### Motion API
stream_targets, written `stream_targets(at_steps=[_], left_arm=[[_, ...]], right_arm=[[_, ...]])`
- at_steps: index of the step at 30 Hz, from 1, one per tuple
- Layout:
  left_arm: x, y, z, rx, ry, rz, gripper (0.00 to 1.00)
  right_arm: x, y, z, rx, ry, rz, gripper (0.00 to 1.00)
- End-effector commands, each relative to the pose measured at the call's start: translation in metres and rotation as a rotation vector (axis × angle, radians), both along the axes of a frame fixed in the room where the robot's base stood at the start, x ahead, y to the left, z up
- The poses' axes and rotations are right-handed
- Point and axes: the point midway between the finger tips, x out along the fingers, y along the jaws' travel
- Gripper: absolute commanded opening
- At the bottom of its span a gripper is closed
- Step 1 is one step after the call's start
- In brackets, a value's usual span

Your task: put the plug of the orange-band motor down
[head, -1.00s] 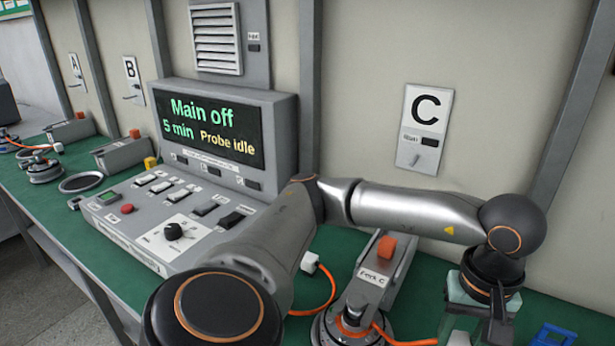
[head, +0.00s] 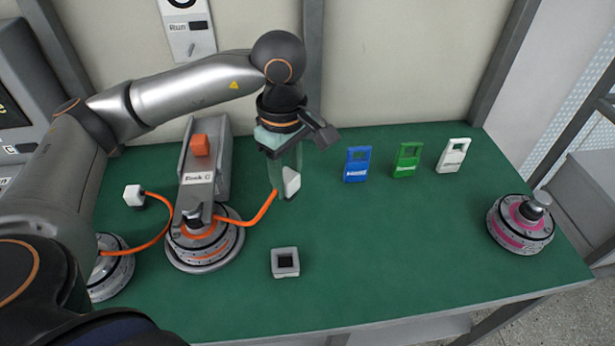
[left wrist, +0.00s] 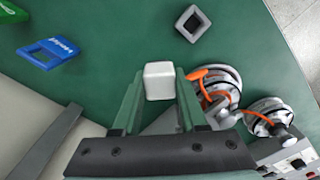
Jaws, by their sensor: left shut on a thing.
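My left gripper (head: 284,187) points down over the green bench and is shut on a white plug (head: 291,182). The plug also shows between the fingers (left wrist: 160,76) in the left wrist view (left wrist: 158,84). An orange cable (head: 258,214) runs from this plug to the orange-band motor (head: 205,248), a round grey hub at the foot of the grey fixture, left of the gripper. The plug looks raised off the bench, though its height is hard to judge. A square grey holder with a dark opening (head: 285,262) lies in front of the gripper. My right gripper is out of view.
Blue (head: 357,164), green (head: 407,159) and white (head: 453,155) tags stand along the back. A pink-band motor (head: 520,224) sits at the right edge. Another motor (head: 112,270) and loose white plug (head: 133,195) lie left. The bench's middle right (head: 400,230) is clear.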

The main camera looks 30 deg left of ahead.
Motion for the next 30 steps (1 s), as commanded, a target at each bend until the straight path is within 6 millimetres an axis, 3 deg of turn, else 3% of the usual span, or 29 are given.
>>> stream_targets(at_steps=[6,12,22,30], left_arm=[[0.048,-0.004,-0.02,-0.001,0.003,0.001,0.0],[0.078,-0.006,-0.059,0.0,0.002,0.001,0.0],[0.096,-0.007,-0.081,0.0,0.001,-0.002,0.0],[0.096,-0.007,-0.111,0.0,0.0,-0.002,0.0]], right_arm=[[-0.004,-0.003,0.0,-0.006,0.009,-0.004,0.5],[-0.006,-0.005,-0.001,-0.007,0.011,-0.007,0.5],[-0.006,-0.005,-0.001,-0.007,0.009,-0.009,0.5],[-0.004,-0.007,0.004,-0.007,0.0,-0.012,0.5]])
